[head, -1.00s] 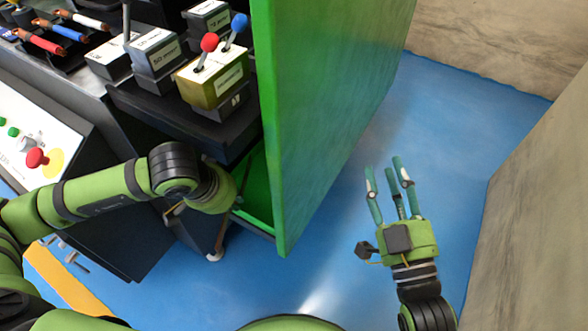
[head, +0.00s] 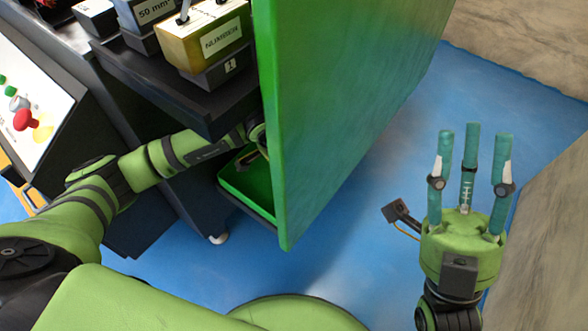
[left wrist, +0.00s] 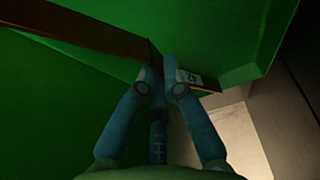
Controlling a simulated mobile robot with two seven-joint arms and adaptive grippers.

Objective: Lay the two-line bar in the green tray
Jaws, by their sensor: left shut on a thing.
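The green tray (head: 235,185) is low under the black shelf, beside a tall green panel; green surfaces also fill the left wrist view (left wrist: 60,110). My left arm reaches under the shelf; its hand is mostly hidden behind the panel in the head view. In the left wrist view my left gripper (left wrist: 158,78) is shut on a long copper-brown bar (left wrist: 95,32) with a white label near its right end. The bar lies aslant over the green surface; whether it touches is unclear. I cannot make out its lines. My right gripper (head: 470,165) is open and empty, fingers up.
The tall green panel (head: 330,110) stands right of the tray opening. The black shelf (head: 190,100) with labelled blocks is above it. A sloped control panel with a red button (head: 26,120) is at left.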

